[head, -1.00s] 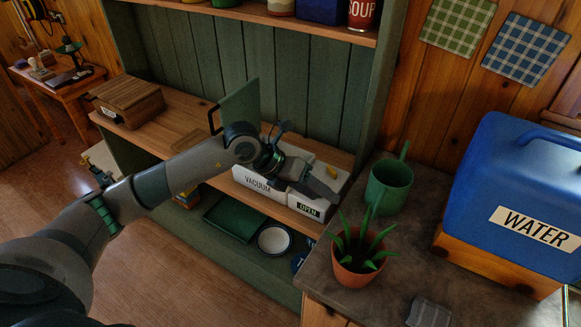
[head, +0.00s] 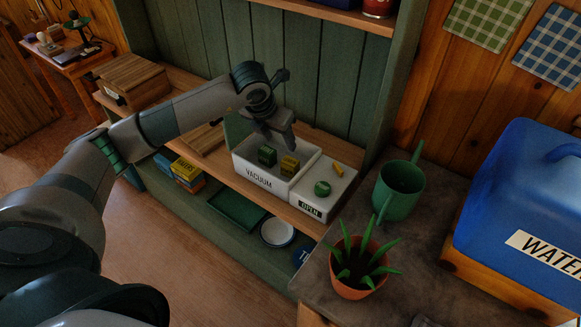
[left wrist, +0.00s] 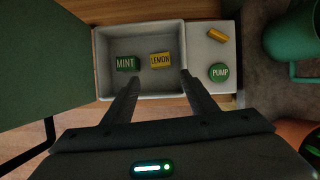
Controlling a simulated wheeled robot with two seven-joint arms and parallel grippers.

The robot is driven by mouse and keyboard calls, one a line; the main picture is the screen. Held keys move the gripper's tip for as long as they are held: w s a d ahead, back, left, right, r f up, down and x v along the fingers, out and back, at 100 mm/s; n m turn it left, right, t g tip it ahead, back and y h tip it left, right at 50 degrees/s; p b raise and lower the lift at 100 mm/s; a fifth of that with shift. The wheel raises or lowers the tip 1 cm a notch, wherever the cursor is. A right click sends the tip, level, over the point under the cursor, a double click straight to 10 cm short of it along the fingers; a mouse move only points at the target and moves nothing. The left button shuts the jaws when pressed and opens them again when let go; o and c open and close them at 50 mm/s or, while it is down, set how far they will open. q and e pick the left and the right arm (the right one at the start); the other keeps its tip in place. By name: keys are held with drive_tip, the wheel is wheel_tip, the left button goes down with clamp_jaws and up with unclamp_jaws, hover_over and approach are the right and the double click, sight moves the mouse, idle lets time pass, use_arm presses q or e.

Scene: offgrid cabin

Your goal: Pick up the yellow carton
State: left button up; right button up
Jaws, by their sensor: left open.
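The yellow carton, labelled LEMON (left wrist: 160,60), stands inside the white VACUUM box, whose wall reads VACUUM (head: 258,180). It also shows in the head view (head: 289,165). A green MINT carton (left wrist: 127,63) stands just left of it. The box's green lid (left wrist: 40,60) is open at its left end. My left gripper (left wrist: 160,78) is open and empty above the box, its fingers pointing down toward the cartons. In the left wrist view the yellow carton lies ahead between the fingertip lines, apart from them. My right gripper is out of view.
Right of the compartment are a green PUMP button (left wrist: 219,72) and a small yellow lever (left wrist: 217,34). A green watering can (head: 400,188), a potted plant (head: 355,268) and a blue WATER container (head: 520,200) stand on the counter at right. A wooden box (head: 130,78) sits far left.

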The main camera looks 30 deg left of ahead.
sight(289, 162)
use_arm(q)
drive_tip(key=b+x, duration=0.5)
drive_tip(key=x, duration=0.7)
drive_tip(key=shift+s, duration=0.1)
drive_tip(key=shift+f, duration=0.1)
drive_tip(key=b+x, duration=0.1)
drive_tip(key=x, duration=0.2)
drive_tip(key=b+x, duration=0.1)
drive_tip(key=shift+s+f+b, duration=0.2)
drive_tip(key=shift+f+b, duration=0.1)
drive_tip(key=shift+f, duration=0.05)
drive_tip(key=shift+w+f, duration=0.2)
drive_tip(key=shift+f, duration=0.05)
drive_tip(key=c, duration=0.8)
